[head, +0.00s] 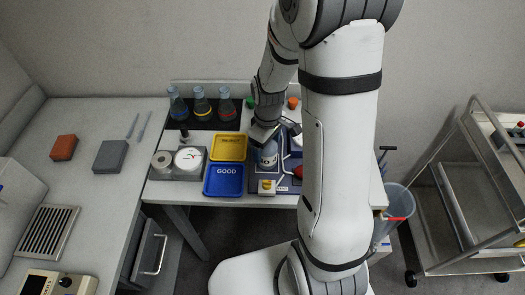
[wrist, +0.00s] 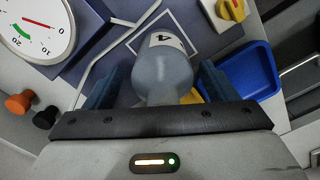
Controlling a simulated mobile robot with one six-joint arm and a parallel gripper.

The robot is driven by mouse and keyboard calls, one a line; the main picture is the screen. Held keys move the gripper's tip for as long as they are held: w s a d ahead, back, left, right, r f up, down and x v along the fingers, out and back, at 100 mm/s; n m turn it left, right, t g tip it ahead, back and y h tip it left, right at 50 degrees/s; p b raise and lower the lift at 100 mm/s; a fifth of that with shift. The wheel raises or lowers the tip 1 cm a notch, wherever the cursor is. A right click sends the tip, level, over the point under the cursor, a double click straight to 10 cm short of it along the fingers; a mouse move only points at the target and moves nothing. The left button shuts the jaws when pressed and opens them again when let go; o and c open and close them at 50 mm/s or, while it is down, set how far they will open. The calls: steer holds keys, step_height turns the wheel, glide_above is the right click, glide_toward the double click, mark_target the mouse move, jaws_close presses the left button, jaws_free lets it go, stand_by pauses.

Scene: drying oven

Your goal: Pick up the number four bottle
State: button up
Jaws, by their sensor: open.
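The number four bottle (wrist: 163,78) is grey and rounded, with a white label marked 4 at the top of the wrist view. It stands on a dark blue panel with a white square outline. In the head view the bottle (head: 268,160) is partly hidden under my gripper (head: 265,143). In the wrist view my gripper (wrist: 162,88) is open, with one blue finger on each side of the bottle. A gap shows beside the bottle on both sides, so the fingers do not appear to press on it.
A blue GOOD tray (head: 223,193) and a yellow tray (head: 229,136) lie left of the bottle. A white gauge (wrist: 28,25) is close by. Several flasks (head: 201,105) stand behind.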

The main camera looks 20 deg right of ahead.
steer(key=c, duration=1.1)
steer(key=shift+c, duration=0.2)
steer(key=shift+r, duration=0.1)
